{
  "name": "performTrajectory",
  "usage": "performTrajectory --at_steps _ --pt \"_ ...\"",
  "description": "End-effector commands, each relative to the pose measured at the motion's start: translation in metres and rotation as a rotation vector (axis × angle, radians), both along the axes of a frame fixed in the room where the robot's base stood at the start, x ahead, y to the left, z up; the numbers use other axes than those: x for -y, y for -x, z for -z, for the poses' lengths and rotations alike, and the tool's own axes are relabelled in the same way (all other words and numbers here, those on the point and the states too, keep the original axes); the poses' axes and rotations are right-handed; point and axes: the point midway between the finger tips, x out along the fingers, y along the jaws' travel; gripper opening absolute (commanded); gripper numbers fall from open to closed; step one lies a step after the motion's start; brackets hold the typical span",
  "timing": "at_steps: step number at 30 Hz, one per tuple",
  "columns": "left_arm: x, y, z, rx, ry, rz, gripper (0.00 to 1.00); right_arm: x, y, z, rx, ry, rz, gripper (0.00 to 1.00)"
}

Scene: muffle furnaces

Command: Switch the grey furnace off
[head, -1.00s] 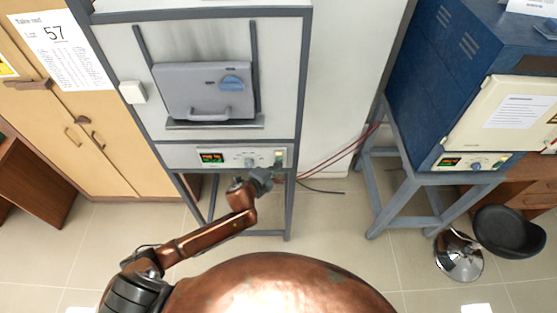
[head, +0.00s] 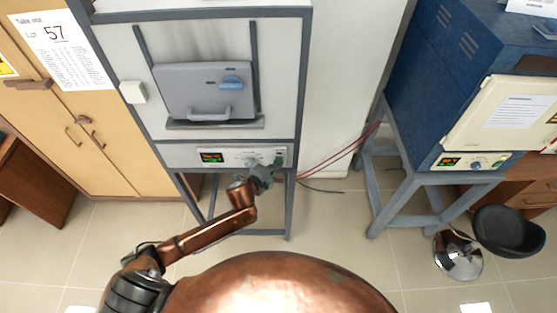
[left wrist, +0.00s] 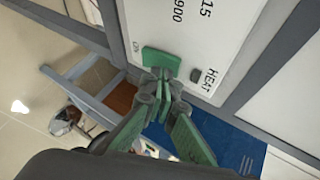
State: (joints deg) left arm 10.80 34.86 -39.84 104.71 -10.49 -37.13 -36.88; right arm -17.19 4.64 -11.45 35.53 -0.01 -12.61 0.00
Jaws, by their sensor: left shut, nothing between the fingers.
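The grey furnace (head: 204,92) stands at centre left with its door shut. Its control panel (head: 226,157) has a lit red-and-green display (head: 211,158), a knob (head: 251,161) and a small green part near its right end. My left gripper (head: 268,170) is at the panel's lower right, just below that part and partly hiding the panel edge. In the left wrist view my left gripper (left wrist: 161,80) is shut and empty, its tips close to the white panel (left wrist: 195,35) beside the word HEAT. A green block lies at the tips; I cannot tell whether they touch the switch. My right gripper is not in view.
A blue furnace (head: 430,85) on a grey stand is at the right, its display lit. A black stool (head: 508,231) stands by it. Red cables (head: 335,157) hang between the furnaces. A wooden cupboard (head: 95,130) is at the left.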

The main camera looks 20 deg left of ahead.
Motion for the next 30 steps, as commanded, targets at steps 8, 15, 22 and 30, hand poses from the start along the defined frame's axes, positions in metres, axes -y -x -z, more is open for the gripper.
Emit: performTrajectory --at_steps 8,15,22,30 --pt "0.000 0.000 0.000 0.000 0.000 0.000 0.00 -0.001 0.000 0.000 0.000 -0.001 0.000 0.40" --pt "0.002 0.008 0.001 -0.001 0.001 0.000 0.00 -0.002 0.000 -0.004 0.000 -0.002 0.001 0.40" --pt "0.004 0.015 0.001 0.000 0.000 0.000 0.00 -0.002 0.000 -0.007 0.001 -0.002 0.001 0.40" --pt "0.005 0.017 0.002 -0.001 0.001 0.000 0.00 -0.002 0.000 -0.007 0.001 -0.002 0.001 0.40"
